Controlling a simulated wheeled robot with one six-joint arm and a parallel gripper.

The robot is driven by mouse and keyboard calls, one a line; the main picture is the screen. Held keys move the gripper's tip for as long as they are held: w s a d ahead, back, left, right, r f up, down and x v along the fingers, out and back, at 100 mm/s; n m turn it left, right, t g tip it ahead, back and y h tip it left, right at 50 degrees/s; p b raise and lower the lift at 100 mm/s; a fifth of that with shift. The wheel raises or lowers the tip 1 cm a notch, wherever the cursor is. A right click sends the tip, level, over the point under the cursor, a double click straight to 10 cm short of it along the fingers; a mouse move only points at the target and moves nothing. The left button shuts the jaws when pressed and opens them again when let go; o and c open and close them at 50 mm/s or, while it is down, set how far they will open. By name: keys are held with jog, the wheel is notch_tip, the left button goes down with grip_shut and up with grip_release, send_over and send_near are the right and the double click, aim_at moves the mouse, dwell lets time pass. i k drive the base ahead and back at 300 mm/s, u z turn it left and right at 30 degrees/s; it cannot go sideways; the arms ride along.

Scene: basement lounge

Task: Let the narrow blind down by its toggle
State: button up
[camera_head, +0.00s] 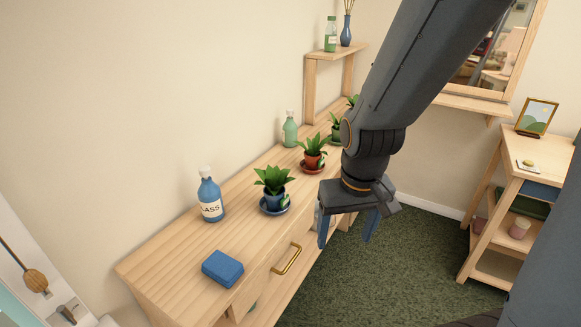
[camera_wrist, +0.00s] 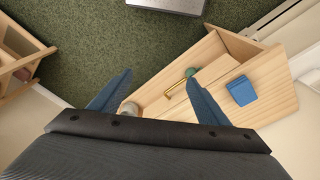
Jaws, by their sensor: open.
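A tan, wooden-looking toggle (camera_head: 36,281) hangs on a thin dark cord at the lower left of the head view, in front of a pale frame. A pale teal patch (camera_head: 8,305) shows beside it at the picture's edge; I cannot tell whether it is the blind or glass. The narrow blind itself is not clearly in view. My gripper (camera_head: 346,236) points down in front of the dresser, far to the right of the toggle. Its blue fingers are apart and empty, as the wrist view (camera_wrist: 160,78) also shows. I cannot make out the toggle in the wrist view.
A wooden dresser (camera_head: 170,258) stands along the wall, bearing a blue sponge (camera_head: 222,268), a blue bottle (camera_head: 210,196), a green bottle (camera_head: 290,130) and potted plants (camera_head: 274,180). A metal fitting (camera_head: 68,313) sits below the toggle. Wooden shelves (camera_head: 490,262) stand right; green carpet (camera_head: 420,255) lies between.

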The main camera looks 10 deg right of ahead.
aim_at(34, 280)
jog(key=u, duration=2)
